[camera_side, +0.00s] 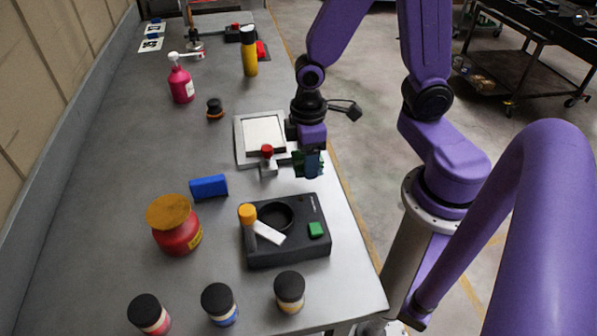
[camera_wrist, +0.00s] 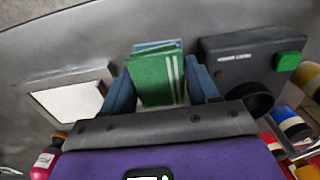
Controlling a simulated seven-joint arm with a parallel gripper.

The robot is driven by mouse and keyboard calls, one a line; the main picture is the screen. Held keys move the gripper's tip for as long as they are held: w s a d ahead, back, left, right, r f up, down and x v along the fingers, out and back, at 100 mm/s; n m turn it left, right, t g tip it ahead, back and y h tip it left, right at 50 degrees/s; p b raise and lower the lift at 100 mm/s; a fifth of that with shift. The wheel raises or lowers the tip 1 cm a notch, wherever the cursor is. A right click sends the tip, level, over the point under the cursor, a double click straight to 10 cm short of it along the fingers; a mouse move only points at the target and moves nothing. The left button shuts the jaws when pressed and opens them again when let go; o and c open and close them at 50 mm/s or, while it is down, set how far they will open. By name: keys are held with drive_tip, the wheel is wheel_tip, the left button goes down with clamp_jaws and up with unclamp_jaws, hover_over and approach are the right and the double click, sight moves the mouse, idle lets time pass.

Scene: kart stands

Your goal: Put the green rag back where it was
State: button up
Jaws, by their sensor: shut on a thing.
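The green rag (camera_wrist: 153,80) sits between the two blue fingers of my gripper (camera_wrist: 168,88), with a pale blue layer showing along its far edge. In the side view the rag (camera_side: 298,163) is a small dark green patch beside the blue fingers of my gripper (camera_side: 310,163), which is shut on it. The gripper is by the table's right edge, between the white square plate and the black box. I cannot tell whether the rag touches the table.
The white plate (camera_side: 247,154) and a small red-topped piece (camera_side: 268,165) are close on the left. The black box (camera_side: 288,253) with a green button (camera_side: 316,229) stands in front. A blue block (camera_side: 208,187), a red jar (camera_side: 178,236) and several black-lidded jars stand nearer the camera.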

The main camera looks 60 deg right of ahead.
sight(299, 153)
drive_tip(key=shift+w+a+f, duration=0.15)
drive_tip(key=shift+w+f, duration=0.8)
drive_tip(key=shift+f, duration=0.25)
drive_tip(key=shift+w+f, duration=0.1)
drive_tip(key=shift+f, duration=1.5)
drive_tip(key=shift+f, duration=0.1)
drive_tip(key=o, duration=1.1)
wheel_tip(299, 153, up, 12)
drive_tip(key=shift+r, duration=0.1)
drive_tip(key=shift+s+a+r, duration=0.1)
drive_tip(key=shift+s, duration=0.1)
drive_tip(key=s+r+n, duration=0.1)
drive_tip(key=s, duration=0.3)
drive_tip(key=s+r+n, duration=0.1)
drive_tip(key=s, duration=0.4)
drive_tip(key=s+r+n, duration=0.1)
drive_tip(key=s, duration=0.3)
drive_tip(key=shift+s+r+n, duration=0.15)
drive_tip(key=shift+r+n, duration=0.05)
drive_tip(key=shift+n, duration=0.1)
